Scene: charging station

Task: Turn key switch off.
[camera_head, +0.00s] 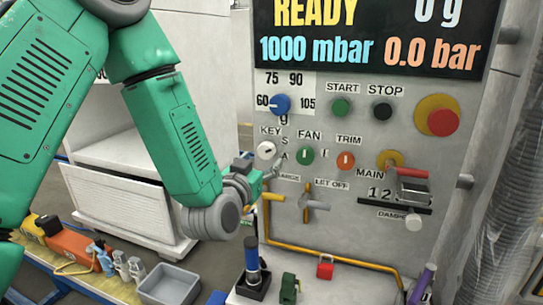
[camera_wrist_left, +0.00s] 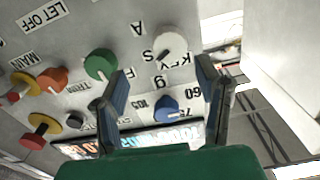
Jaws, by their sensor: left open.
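The key switch (camera_head: 266,151) is a round white knob on the grey panel, under the KEY label and left of the green FAN knob (camera_head: 305,156). In the left wrist view, where the panel appears upside down, the key switch (camera_wrist_left: 171,46) shows beyond the fingertips, slightly above the gap between them. My right gripper is not in view.
The blue dial (camera_head: 281,104) sits above the key switch. The orange TRIM knob (camera_head: 345,160) and the LET OFF valve handle (camera_head: 314,204) are to the right. A yellow pipe (camera_head: 330,254) runs low along the panel. A grey bin (camera_head: 170,285) stands on the bench below.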

